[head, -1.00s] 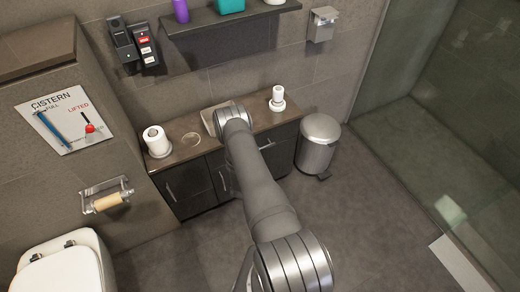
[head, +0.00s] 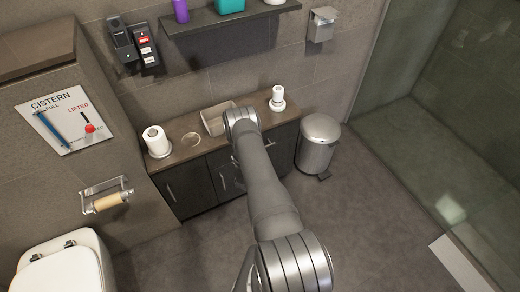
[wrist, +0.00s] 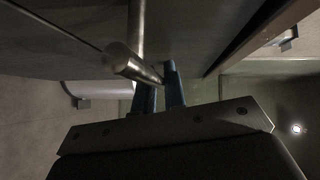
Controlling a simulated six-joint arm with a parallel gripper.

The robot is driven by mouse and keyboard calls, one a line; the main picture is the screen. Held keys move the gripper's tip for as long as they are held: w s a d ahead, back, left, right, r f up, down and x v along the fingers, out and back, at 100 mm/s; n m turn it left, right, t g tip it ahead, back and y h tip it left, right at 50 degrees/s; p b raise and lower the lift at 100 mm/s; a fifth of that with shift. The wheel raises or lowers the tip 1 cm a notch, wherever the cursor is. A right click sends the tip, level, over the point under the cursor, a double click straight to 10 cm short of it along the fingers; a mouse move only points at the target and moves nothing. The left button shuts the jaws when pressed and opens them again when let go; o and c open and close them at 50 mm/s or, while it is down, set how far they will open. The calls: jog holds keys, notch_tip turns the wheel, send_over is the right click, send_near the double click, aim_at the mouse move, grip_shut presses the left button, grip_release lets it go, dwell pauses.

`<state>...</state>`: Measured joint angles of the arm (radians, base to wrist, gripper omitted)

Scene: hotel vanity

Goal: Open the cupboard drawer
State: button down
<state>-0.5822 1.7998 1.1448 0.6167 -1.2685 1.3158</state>
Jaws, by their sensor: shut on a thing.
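The dark cupboard (head: 190,187) stands against the wall under a brown countertop (head: 182,155). In the wrist view its dark front panel (wrist: 60,45) fills the upper left, and a metal bar handle (wrist: 132,65) stands out from a dark front. My gripper (wrist: 162,85) has two blue fingers, close together and shut on the end of this handle. In the head view my arm hides the gripper and the front behind it. I cannot tell whether the drawer stands out from the cupboard.
On the countertop are a toilet roll (head: 156,140), a glass dish (head: 191,139), a beige tray (head: 214,122) and a white bottle (head: 278,97). A metal bin (head: 318,142) stands right of the cupboard. The toilet (head: 62,268) is at lower left. The floor in front is clear.

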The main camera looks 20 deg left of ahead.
jog(key=s+d, duration=1.4)
jog(key=c, duration=1.5)
grip_release()
jog(key=shift+w, duration=0.1)
jog(key=s+r, duration=0.2)
jog(key=s, duration=1.5)
jog(key=shift+s+a+r, duration=0.15)
jog(key=shift+r, duration=0.05)
jog(key=w+f, duration=0.2)
jog(key=w, duration=1.2)
jog(key=shift+w, duration=0.25)
